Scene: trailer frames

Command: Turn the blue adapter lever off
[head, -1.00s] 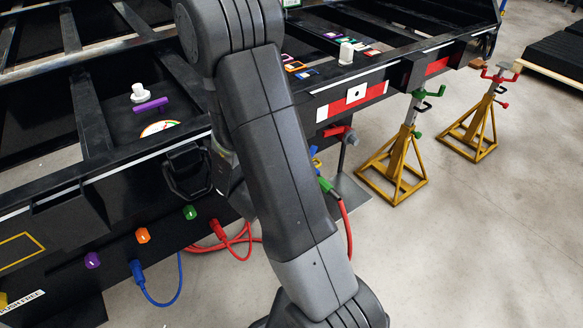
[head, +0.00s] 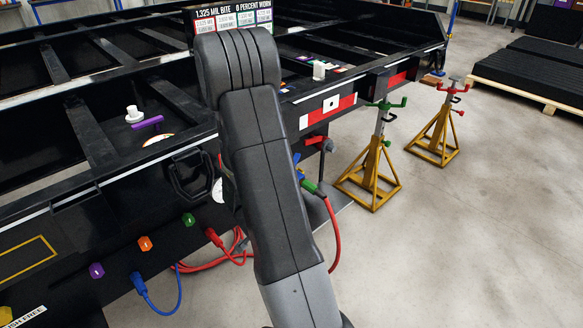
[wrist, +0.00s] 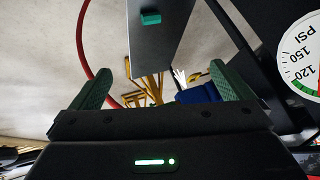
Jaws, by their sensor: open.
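A small blue part (head: 296,158), possibly the blue adapter lever, shows just right of my arm in the head view, beside the trailer's edge. In the wrist view a dark blue part (wrist: 198,94) lies between and beyond my fingers, closer to the right finger. I cannot tell whether they are the same piece or how the lever is turned. My gripper (wrist: 163,86) is open, with two green fingers spread and nothing visibly held. In the head view my arm hides the gripper.
A pressure gauge (wrist: 302,62) is at the right of the wrist view. A red lever (head: 317,140), green fitting (head: 311,187) and red hose (head: 337,238) are near the blue part. A blue connector (head: 138,283) hangs at left. Yellow stands (head: 370,178) occupy the floor at right.

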